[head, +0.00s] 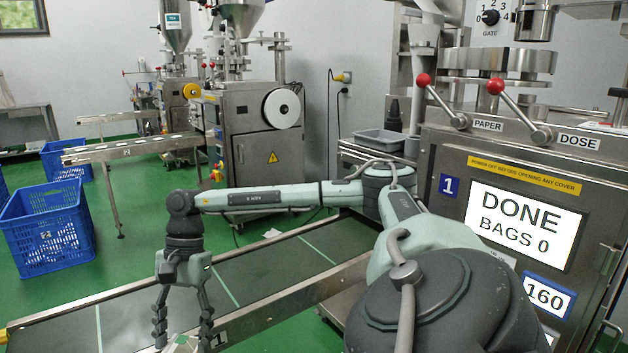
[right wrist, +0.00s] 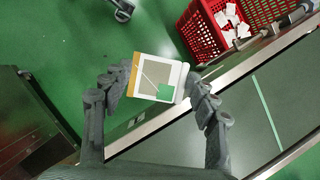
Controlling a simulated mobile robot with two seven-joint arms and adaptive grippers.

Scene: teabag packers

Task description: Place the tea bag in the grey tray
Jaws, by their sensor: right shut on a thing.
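The tea bag (right wrist: 157,78) is a flat square packet with a white rim, a tan edge and a green patch. My right gripper (right wrist: 157,84) is shut on it, with the fingers at its two sides. In the head view, my right gripper (head: 181,335) hangs down over the conveyor, and the top of the tea bag (head: 183,344) shows between its fingers at the bottom edge. The grey tray (head: 383,137) stands on a surface behind my right arm, left of the machine. I see nothing in it, but its floor is mostly hidden. My left gripper is not in view.
The conveyor belt (head: 262,268) has raised metal side rails. The packing machine (head: 530,225) with a DONE screen stands close at right. A red crate (right wrist: 213,30) with several white bags is beside the conveyor. Blue crates (head: 48,228) stand on the floor at left.

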